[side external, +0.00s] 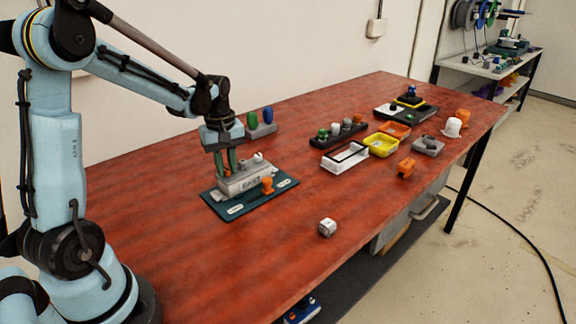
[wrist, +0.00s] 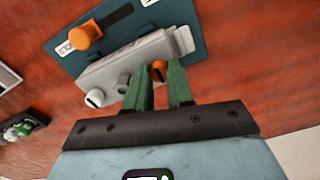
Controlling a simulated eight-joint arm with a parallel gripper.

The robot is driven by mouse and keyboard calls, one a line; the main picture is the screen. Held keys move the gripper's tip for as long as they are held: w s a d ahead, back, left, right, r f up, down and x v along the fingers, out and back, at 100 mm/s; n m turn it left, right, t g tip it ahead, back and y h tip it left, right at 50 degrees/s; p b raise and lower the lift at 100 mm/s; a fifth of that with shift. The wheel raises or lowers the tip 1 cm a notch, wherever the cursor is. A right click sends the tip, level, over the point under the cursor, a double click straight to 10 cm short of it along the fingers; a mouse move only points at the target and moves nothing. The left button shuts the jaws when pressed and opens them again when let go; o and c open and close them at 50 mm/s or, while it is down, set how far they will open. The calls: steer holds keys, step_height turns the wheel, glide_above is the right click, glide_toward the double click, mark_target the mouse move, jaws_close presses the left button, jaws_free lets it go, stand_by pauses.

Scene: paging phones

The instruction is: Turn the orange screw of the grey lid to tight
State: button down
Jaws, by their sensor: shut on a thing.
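The grey lid (side external: 241,184) is a long block with a raised label on its front, sitting on the dark teal base plate (side external: 222,207). My gripper (side external: 227,162) points down over the lid's far left end in the side view. Its green fingers (wrist: 160,68) are shut on the orange screw (wrist: 158,71), which shows between the fingertips in the wrist view. The fingers hide part of the screw, and I cannot read its turn. A white screw (wrist: 95,98) and a darker one (wrist: 124,83) stand along the same lid.
An orange knob (side external: 267,185) stands on the plate in front of the lid. Behind is a grey holder (side external: 263,131) with green and blue pegs. A white die-like cube (side external: 327,228) lies in front. Trays, including a yellow one (side external: 381,146), stand to the right.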

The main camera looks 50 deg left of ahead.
steer(key=shift+m, duration=0.3)
steer(key=m, duration=0.3)
steer(key=shift+m, duration=0.3)
steer(key=m, duration=0.9)
steer(key=shift+m, duration=2.3)
steer(key=c, duration=1)
jaws_free()
